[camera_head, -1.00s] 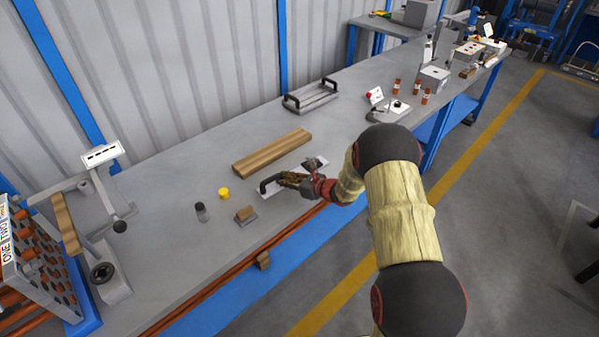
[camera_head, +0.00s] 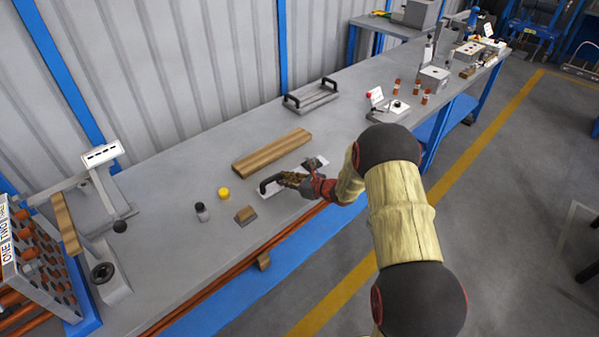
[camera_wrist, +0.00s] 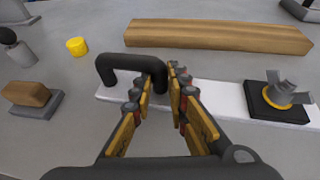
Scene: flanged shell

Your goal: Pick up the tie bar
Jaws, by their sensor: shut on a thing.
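The fingers hide part of that end. I cannot tell whether the bar is clear of the strip.
The white strip (camera_wrist: 222,95) carries a dark block with a grey clamp-like part (camera_wrist: 283,95) at right. A long wooden beam (camera_wrist: 215,36) lies behind. A yellow cylinder (camera_wrist: 77,47) and a small wooden block (camera_wrist: 27,93) stand left.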

